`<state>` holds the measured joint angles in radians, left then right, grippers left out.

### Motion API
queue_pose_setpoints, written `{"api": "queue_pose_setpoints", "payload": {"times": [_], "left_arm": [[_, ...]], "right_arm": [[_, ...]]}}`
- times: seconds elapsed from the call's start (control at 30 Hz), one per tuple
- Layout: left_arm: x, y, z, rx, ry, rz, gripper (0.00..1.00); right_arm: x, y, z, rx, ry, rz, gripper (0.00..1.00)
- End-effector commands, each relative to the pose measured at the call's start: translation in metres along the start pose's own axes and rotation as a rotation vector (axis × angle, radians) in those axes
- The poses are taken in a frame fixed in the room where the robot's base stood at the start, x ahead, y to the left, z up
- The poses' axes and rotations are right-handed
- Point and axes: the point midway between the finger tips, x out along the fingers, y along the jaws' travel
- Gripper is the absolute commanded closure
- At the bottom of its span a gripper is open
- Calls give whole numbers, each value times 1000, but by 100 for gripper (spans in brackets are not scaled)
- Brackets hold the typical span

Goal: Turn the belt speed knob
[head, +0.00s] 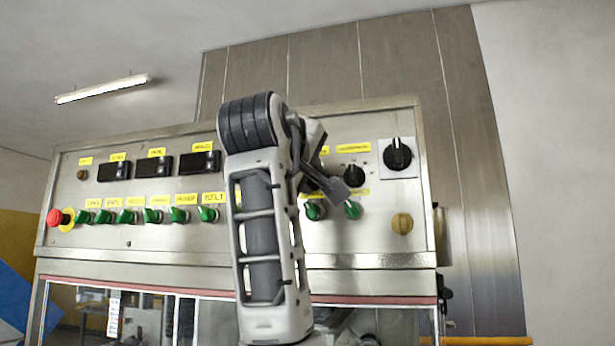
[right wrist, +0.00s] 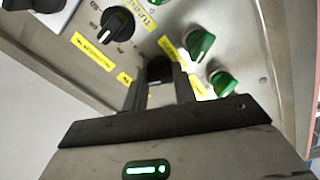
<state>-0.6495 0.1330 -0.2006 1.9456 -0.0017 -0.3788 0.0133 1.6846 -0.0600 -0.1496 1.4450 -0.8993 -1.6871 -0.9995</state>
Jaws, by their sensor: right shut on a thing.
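The belt speed knob (right wrist: 159,68) is a black knob on the steel control panel (head: 150,243). In the right wrist view it sits between the two fingertips of my right gripper (right wrist: 160,80), which is shut on it. In the head view my right gripper (head: 322,180) reaches the panel right of centre, and my arm hides this knob. The label beside it is too oblique to read. My left gripper is not in view.
A second black knob (head: 354,175) is just right of my gripper, with a larger black rotary switch (head: 398,155) beyond. Green switches (head: 314,211) sit close below. A red emergency button (head: 55,217) and dark displays (head: 157,166) are at the left.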

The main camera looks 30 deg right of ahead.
Motion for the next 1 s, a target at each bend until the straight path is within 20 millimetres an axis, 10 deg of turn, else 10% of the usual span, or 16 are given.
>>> {"api": "queue_pose_setpoints", "payload": {"times": [1.0], "left_arm": [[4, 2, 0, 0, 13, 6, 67]], "right_arm": [[0, 2, 0, -468, -1, 3, 96]]}}
